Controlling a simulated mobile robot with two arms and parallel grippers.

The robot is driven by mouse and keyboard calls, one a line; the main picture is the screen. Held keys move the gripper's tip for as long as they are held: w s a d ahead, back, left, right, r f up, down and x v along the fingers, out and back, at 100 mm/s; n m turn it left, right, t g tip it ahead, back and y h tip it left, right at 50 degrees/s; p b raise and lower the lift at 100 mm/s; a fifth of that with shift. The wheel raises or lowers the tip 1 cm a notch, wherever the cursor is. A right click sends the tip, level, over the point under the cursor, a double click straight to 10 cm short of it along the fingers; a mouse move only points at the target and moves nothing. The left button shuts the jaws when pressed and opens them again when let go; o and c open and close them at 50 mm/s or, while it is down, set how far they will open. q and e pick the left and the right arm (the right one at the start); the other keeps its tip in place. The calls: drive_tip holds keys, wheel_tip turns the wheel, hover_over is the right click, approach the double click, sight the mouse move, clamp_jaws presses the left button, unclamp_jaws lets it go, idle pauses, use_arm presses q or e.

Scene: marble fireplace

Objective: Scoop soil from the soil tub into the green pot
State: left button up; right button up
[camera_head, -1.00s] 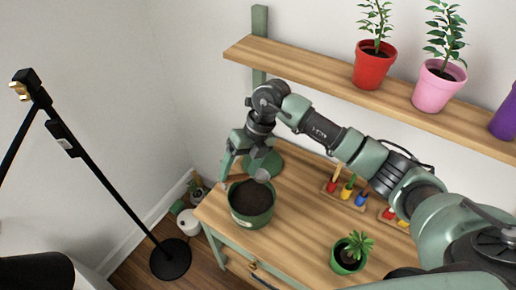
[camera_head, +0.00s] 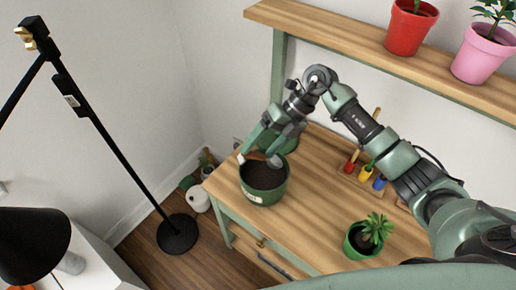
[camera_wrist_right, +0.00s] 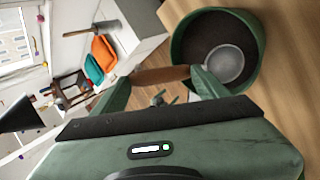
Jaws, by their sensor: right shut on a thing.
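The soil tub (camera_head: 264,196) is a large round green pot of dark soil near the table's left end. My right gripper (camera_head: 258,155) is at its far rim, shut on the brown wooden handle of a scoop (camera_wrist_right: 160,75). In the right wrist view, the scoop's round grey head (camera_wrist_right: 225,66) is inside the tub's rim (camera_wrist_right: 180,45), at the soil. I cannot tell how deep it is or whether it holds soil. The small green pot (camera_head: 357,252) stands at the table's front right with a leafy plant in it. My left gripper is not in view.
A rack of small coloured-handled tools (camera_head: 362,172) stands at the table's back. A shelf (camera_head: 350,53) above holds red (camera_head: 409,33) and pink (camera_head: 482,60) pots. A black floor lamp (camera_head: 118,150) stands left. The wooden tabletop (camera_head: 318,205) between tub and small pot is clear.

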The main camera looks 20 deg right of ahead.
sight(261, 154)
wheel_tip(261, 154, down, 6)
drive_tip(key=b, duration=0.4)
drive_tip(key=shift+f+b, duration=0.25)
drive_tip(key=shift+b, duration=0.05)
wheel_tip(261, 154, up, 4)
drive_tip(key=p, duration=0.3)
drive_tip(key=shift+a+f, duration=0.1)
drive_tip(key=shift+f, duration=0.15)
drive_tip(key=r+p, duration=0.2)
drive_tip(key=a+r+h+p, duration=0.1)
drive_tip(key=r+p, duration=0.1)
drive_tip(key=a+r+h+p, duration=0.1)
drive_tip(key=r+p, duration=0.1)
drive_tip(key=p, duration=0.1)
drive_tip(key=shift+s+r, duration=0.1)
drive_tip(key=shift+r, duration=0.1)
drive_tip(key=shift+s+a+r+t+h+p, duration=0.1)
drive_tip(key=shift+a+r+t+h+p, duration=0.25)
drive_tip(key=shift+a+h+p, duration=0.65)
drive_tip(key=shift+a+r+h+p, duration=0.2)
drive_tip(key=shift+h+p, duration=0.3)
drive_tip(key=shift+p, duration=0.1)
drive_tip(key=shift+s+a+h, duration=0.1)
drive_tip(key=shift+a+h, duration=0.15)
drive_tip(key=shift+h, duration=0.25)
